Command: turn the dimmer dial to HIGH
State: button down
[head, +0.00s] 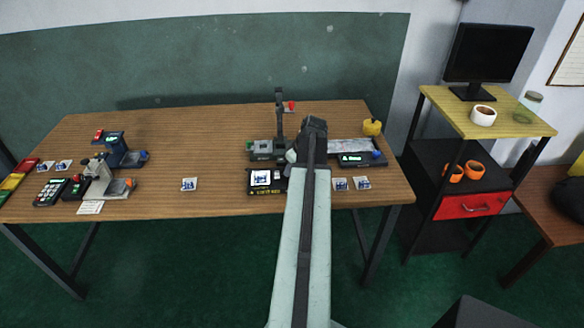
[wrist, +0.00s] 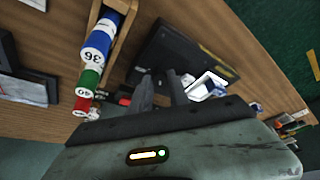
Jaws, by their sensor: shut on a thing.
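My gripper (head: 292,155) is over the right half of the wooden table, beside a black box with a lit white panel (head: 262,179). In the wrist view, the two dark fingers of my gripper (wrist: 158,88) reach down to the edge of a black housing (wrist: 185,58), with a bright white panel (wrist: 208,80) to their right. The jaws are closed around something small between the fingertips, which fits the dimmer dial. The dial itself is hidden by the fingers and arm, so its setting cannot be read.
In the wrist view, a wooden rack (wrist: 126,38) holds blue, green and red numbered rolls left of my fingers. A device with a green-lit display (head: 352,158) and a yellow object (head: 372,127) stand to the right.

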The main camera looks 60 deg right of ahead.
jog(key=m, duration=0.1)
jog(key=m+h, duration=0.1)
jog(key=m, duration=0.1)
jog(key=m+g, duration=0.1)
jog(key=shift+a+m+h, duration=0.3)
jog(key=m, duration=0.2)
jog(key=m+g+h, duration=0.1)
jog(key=m, duration=0.2)
jog(key=shift+w+a, duration=0.1)
jog(key=shift+w, duration=0.1)
jog(key=m+g, duration=0.1)
jog(key=m, duration=0.1)
jog(key=m+g+h, duration=0.1)
jog(key=m, duration=0.2)
jog(key=shift+w, duration=0.2)
jog(key=m+g, duration=0.1)
jog(key=m, duration=0.3)
jog(key=shift+w+f+m+g, duration=0.1)
jog(key=shift+w+m+g, duration=0.05)
jog(key=shift+m+g, duration=0.25)
jog(key=c, duration=1.3)
grip_release()
jog(key=shift+o, duration=0.2)
